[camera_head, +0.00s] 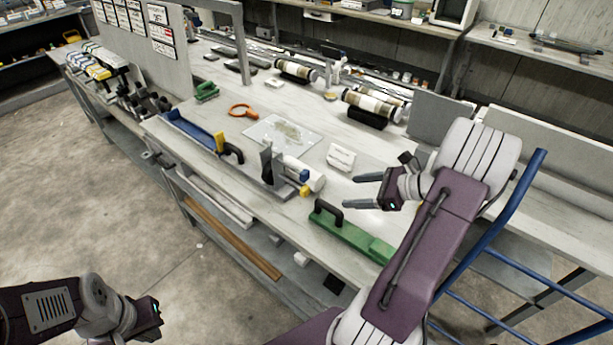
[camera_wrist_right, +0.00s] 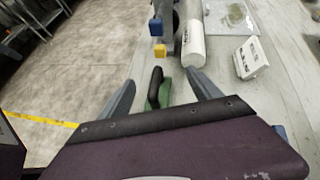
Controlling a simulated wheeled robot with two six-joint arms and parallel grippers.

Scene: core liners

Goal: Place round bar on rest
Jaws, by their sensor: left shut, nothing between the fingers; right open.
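A white round bar (camera_head: 304,172) lies on the bench beside a grey bracket (camera_head: 271,165) with blue and yellow parts. I cannot tell which part is the rest. In the right wrist view the white bar (camera_wrist_right: 193,43) is ahead of the fingers, next to the bracket's blue (camera_wrist_right: 155,29) and yellow blocks. My right gripper (camera_head: 366,190) is open and empty above the bench, right of the bar and apart from it. Its two fingers also show in the right wrist view (camera_wrist_right: 162,92). My left gripper (camera_head: 156,309) is shut and empty, low at the left over the floor.
A green tool with a black handle (camera_head: 350,232) lies near the bench's front edge, below my right gripper. A small white block (camera_head: 341,157), a clear sheet (camera_head: 283,133), an orange ring (camera_head: 242,111) and a blue tray (camera_head: 188,129) lie around. Cylinders in black cradles (camera_head: 367,116) stand behind.

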